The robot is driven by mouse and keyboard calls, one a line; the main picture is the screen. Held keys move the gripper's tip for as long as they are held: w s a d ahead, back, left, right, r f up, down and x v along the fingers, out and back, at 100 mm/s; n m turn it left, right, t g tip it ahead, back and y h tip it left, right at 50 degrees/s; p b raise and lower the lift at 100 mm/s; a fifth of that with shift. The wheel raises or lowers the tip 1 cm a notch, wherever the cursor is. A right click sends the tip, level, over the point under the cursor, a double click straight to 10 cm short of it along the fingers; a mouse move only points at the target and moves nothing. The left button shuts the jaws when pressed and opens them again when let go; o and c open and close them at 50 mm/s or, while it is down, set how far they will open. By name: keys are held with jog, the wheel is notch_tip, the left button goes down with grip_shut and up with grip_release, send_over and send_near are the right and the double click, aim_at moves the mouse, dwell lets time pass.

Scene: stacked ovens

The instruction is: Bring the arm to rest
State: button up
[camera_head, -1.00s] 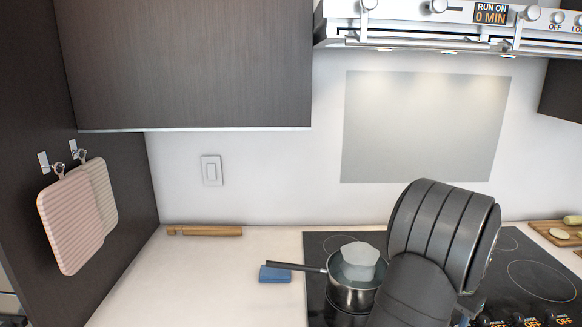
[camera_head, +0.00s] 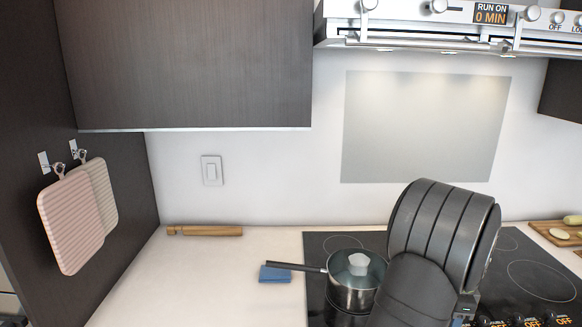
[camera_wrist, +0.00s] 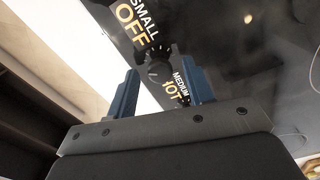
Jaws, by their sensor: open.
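My arm (camera_head: 440,235) is dark grey and reaches over the right part of the black cooktop (camera_head: 318,247) in the head view. My gripper (camera_wrist: 160,85) shows in the wrist view with its two dark blue fingers apart. A round black stove knob (camera_wrist: 157,68) appears between the fingers. Lettering around it reads "SMALL", "OFF", "MEDIUM" and "HOT". I cannot tell whether the fingers touch the knob. In the head view the fingers are mostly hidden behind my arm.
A steel pot (camera_head: 352,290) with a pale shape (camera_head: 358,264) in or above it stands left of my arm. A blue sponge (camera_head: 275,274) lies under its handle. A cutting board (camera_head: 558,233) lies right. The range hood (camera_head: 430,28) is above. The left counter (camera_head: 215,275) is mostly clear.

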jog(key=m, duration=0.5)
jog(key=shift+m, duration=0.3)
dwell(0.5)
jog(key=s+a+r+n+t+h, duration=0.1)
jog(key=s+a+r+n, duration=0.45)
jog(key=a, duration=0.35)
jog(key=s+a+r+n+t+h, duration=0.1)
jog(key=s+a+r+n, duration=0.35)
jog(key=a+r, duration=0.4)
jog(key=s+a+f+n+t, duration=0.1)
jog(key=s+a+f+n, duration=0.2)
jog(key=s+a+n, duration=0.2)
jog(key=s+a+f+n+t, duration=0.2)
jog(key=s+a+n, duration=0.4)
jog(key=s+a, duration=0.3)
jog(key=shift+s+a+f, duration=0.15)
jog(key=shift+a+f, duration=0.4)
jog(key=shift+f, duration=0.35)
